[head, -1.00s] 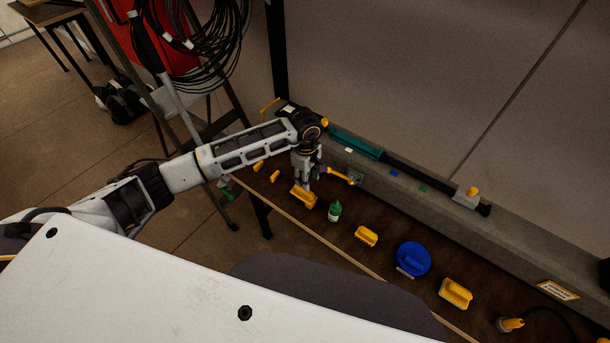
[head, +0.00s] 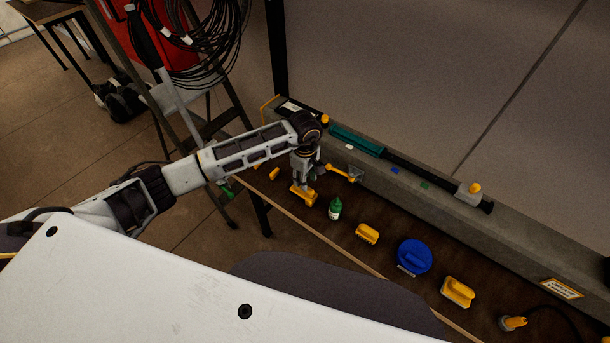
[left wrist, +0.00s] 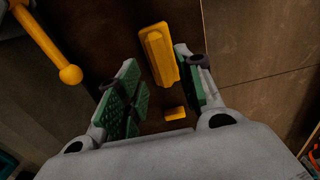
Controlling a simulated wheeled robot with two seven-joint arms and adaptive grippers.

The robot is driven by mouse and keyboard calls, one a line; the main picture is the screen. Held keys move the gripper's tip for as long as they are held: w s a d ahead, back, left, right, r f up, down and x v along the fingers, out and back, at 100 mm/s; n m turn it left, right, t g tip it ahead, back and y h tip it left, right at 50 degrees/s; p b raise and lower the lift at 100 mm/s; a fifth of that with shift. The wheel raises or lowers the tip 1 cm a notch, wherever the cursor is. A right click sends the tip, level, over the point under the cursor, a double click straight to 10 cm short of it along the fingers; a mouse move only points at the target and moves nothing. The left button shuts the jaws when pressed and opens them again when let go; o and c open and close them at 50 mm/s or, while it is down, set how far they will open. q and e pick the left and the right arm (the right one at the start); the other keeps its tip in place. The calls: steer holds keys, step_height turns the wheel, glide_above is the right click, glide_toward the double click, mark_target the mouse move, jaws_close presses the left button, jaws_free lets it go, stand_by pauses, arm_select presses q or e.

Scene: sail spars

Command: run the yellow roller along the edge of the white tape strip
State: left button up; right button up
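A yellow handled tool (head: 342,172), with a grey end against the ledge, looks like the roller; its handle with a ball end also shows at the upper left of the left wrist view (left wrist: 45,42). My left gripper (head: 302,183) is open and points down over a yellow block-shaped tool (head: 304,197). In the left wrist view this block (left wrist: 160,55) lies beyond and between the open green-padded fingers (left wrist: 165,90), with no clear contact. A small white strip (head: 349,147) on the ledge may be the tape; I cannot tell. My right gripper is not in view.
A green bottle (head: 335,209), a yellow brush (head: 367,234), a blue disc tool (head: 413,257) and another yellow tool (head: 458,292) stand along the brown shelf. A grey ledge (head: 450,215) with a teal-and-black bar (head: 357,142) runs behind them.

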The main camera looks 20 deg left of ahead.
arm_select(q)
steer(key=shift+f+b, duration=1.05)
steer(key=shift+f, duration=1.65)
steer(key=shift+r, duration=0.1)
jaws_close()
steer(key=c, duration=0.5)
jaws_free()
jaws_close()
steer(key=shift+r, duration=0.2)
steer(key=shift+r+p, duration=0.5)
steer(key=shift+r, duration=0.1)
steer(key=shift+r+p, duration=0.85)
steer(key=shift+r, duration=0.9)
